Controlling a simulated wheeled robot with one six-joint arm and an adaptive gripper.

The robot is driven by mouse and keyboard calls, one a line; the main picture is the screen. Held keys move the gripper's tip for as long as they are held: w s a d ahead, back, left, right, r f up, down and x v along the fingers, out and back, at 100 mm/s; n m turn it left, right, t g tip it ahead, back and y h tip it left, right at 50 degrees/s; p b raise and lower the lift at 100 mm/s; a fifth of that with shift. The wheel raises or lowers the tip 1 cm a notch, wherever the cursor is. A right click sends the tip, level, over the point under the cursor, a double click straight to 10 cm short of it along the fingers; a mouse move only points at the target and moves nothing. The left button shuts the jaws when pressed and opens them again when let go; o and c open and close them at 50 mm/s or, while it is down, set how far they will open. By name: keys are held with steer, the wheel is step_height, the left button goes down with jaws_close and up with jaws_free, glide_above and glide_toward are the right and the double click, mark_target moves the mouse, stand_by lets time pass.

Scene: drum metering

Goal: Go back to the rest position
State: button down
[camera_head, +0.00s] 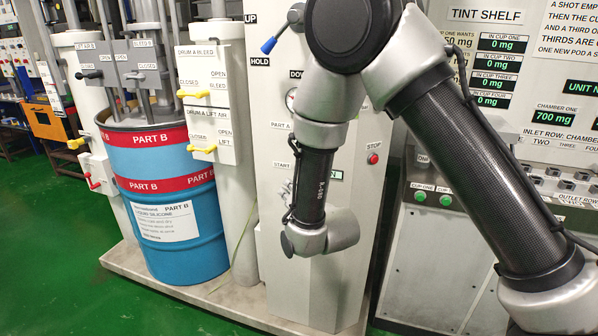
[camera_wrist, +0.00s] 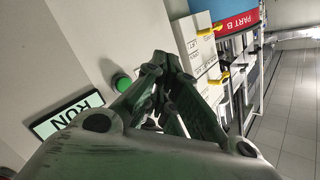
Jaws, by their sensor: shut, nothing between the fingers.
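My gripper (camera_wrist: 165,70) shows in the wrist view with its fingers drawn together and nothing between them. It is in front of the pale control panel (camera_wrist: 85,35), with a green button (camera_wrist: 121,83) just left of the fingers in the picture. I cannot tell whether the fingertips touch the panel. A lit RUN display (camera_wrist: 67,114) is further left. In the head view my arm is bent down in front of the white control cabinet (camera_head: 270,200), and the gripper is hidden behind my wrist.
A blue and red PART B drum (camera_head: 165,260) stands left on a pale plinth (camera_head: 135,266), beside yellow valve handles (camera_head: 203,149). A red STOP button (camera_head: 373,159) is right of my forearm. A cup cabinet (camera_head: 425,260) is at right. Green floor (camera_head: 60,270) is clear at lower left.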

stand_by(0.4)
steer(key=s+d+f+n+g+h, duration=0.1)
steer(key=s+f+n+g, duration=0.15)
steer(key=f, duration=0.35)
steer(key=s+f+n+g+h, duration=0.1)
steer(key=s+f+g, duration=0.2)
steer(key=f+g, duration=0.15)
steer(key=s+d+f+n+g+h, duration=0.1)
steer(key=s+d+n+g+h, duration=0.15)
steer(key=s+d, duration=0.2)
steer(key=s+d+r+m+h, duration=0.1)
steer(key=s+d+r, duration=0.5)
steer(key=d+r, duration=0.3)
steer(key=s+d+r+m+h, duration=0.1)
steer(key=s+d+r, duration=0.5)
steer(key=d+r, duration=0.4)
steer(key=s+d+r+m+h, duration=0.1)
steer(key=s+d+r, duration=0.6)
steer(key=d, duration=0.9)
step_height(320, 180, up, 3)
steer(key=shift+d+r+m+g, duration=0.1)
steer(key=shift+d+m+g, duration=0.1)
steer(key=shift+m+g, duration=0.25)
